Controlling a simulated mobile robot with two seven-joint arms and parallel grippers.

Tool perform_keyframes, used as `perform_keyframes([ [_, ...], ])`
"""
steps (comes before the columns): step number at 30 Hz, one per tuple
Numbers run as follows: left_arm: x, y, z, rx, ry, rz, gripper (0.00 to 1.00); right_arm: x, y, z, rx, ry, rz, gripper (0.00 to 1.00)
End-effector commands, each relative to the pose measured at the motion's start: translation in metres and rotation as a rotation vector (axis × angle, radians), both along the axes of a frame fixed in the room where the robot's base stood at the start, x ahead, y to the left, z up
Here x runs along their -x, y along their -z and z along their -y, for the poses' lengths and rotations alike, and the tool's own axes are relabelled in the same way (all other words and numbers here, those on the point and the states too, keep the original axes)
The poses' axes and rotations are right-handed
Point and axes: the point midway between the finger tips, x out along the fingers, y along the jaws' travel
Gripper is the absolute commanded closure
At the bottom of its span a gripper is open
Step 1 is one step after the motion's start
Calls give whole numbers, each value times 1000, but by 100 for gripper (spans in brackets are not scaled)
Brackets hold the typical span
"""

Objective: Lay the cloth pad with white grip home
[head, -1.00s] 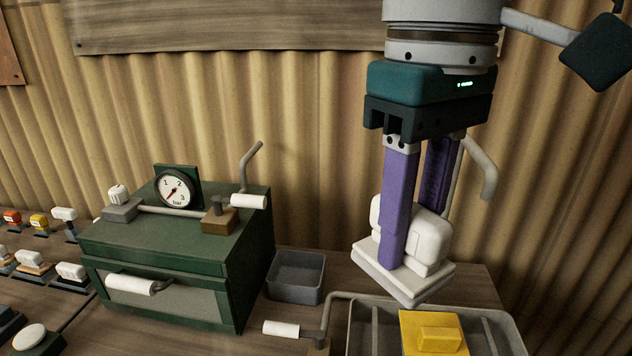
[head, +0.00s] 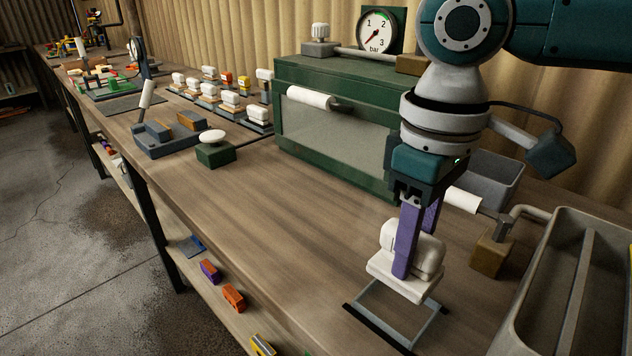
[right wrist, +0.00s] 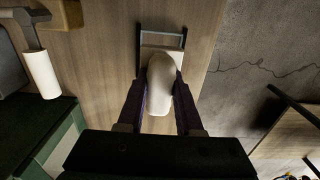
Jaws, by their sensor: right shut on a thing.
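The cloth pad with white grip (head: 401,281) is a pale flat pad under a rounded white grip (head: 428,253). My right gripper (head: 404,268) is shut on the white grip, one purple finger on each side. The pad hangs level or nearly so, just above or at a grey and black frame (head: 436,325) on the bench. I cannot tell whether it touches the frame. In the right wrist view the white grip (right wrist: 160,85) is between the fingers, with the frame (right wrist: 162,34) beyond it. My left gripper is not in view.
The green cabinet (head: 335,140) with gauge (head: 377,32) stands behind the arm. A grey divided tray (head: 555,270) and a crank with white handle (head: 462,200) are at the right. Several white-gripped pieces (head: 230,98) stand farther left. The bench front (head: 230,210) is clear.

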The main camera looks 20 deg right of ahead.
Motion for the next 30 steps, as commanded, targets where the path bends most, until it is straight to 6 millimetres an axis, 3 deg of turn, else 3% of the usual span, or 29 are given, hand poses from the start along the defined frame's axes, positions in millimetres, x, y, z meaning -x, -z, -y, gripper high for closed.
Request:
perform_keyframes([
  [8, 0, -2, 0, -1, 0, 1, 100, 0, -2, 0, 0, 0, 1, 100],
  [14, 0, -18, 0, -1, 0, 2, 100, 1, -6, 0, -2, 0, -2, 100],
  [21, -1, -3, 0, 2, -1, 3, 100, 1, 26, 0, -3, 1, -2, 100],
  [30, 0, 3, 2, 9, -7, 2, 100, 0, 43, 0, -3, 0, 0, 100],
])
